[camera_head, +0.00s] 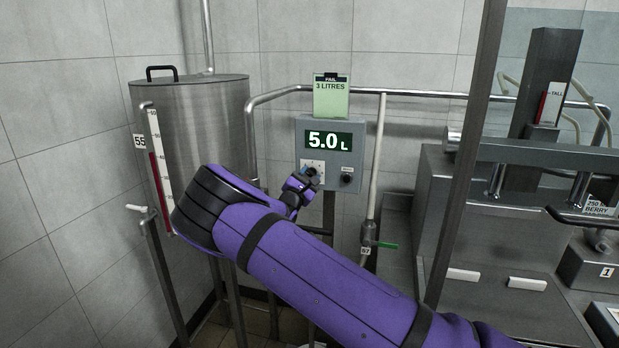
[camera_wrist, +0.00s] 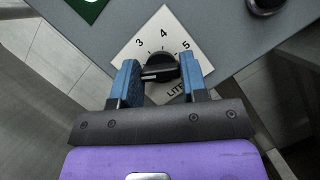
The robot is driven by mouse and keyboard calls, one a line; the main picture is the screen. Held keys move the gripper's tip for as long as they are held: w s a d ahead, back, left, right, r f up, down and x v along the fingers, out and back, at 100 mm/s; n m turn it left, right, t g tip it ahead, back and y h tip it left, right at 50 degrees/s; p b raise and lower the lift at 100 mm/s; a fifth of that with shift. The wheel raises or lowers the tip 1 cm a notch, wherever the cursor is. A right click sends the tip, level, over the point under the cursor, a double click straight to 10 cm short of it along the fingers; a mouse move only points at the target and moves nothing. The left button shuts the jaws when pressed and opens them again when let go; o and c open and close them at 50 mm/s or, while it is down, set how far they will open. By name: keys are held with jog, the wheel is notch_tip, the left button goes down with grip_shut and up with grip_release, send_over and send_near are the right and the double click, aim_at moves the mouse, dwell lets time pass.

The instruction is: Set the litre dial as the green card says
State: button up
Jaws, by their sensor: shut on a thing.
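The green card (camera_head: 331,99) hangs above the control box and reads "PAIL 3 LITRES". The display (camera_head: 329,141) on the grey box reads 5.0 L. The litre dial is a black knob (camera_wrist: 159,64) on a pale plate (camera_wrist: 186,48) marked 3, 4, 5 and LITRES. My gripper (camera_wrist: 160,75) is shut on the knob, with one blue finger on each side. In the head view my gripper (camera_head: 308,178) reaches the dial plate at the box's lower left and hides most of the knob. I cannot tell clearly which number the knob points at.
A second black knob or button (camera_head: 347,178) sits right of the dial. A steel tank (camera_head: 200,120) with a red level gauge stands at left. A pipe with a green-handled valve (camera_head: 370,238) runs beside the box. Mixer machinery (camera_head: 500,220) fills the right.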

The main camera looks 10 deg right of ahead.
jog(key=m+g, duration=0.1)
jog(key=m, duration=0.2)
jog(key=m+g, duration=0.2)
jog(key=m, duration=0.2)
jog(key=shift+h, duration=0.3)
jog(key=m+g, duration=0.1)
jog(key=m, duration=0.1)
jog(key=m+g+y, duration=0.1)
jog(key=m, duration=0.2)
jog(key=shift+a+m, duration=0.1)
jog(key=shift+m, duration=0.2)
jog(key=o, duration=0.9)
jog(key=v, duration=1)
jog(key=shift+s+a+r, duration=0.1)
jog(key=shift+s+a, duration=0.1)
jog(key=shift+a, duration=0.15)
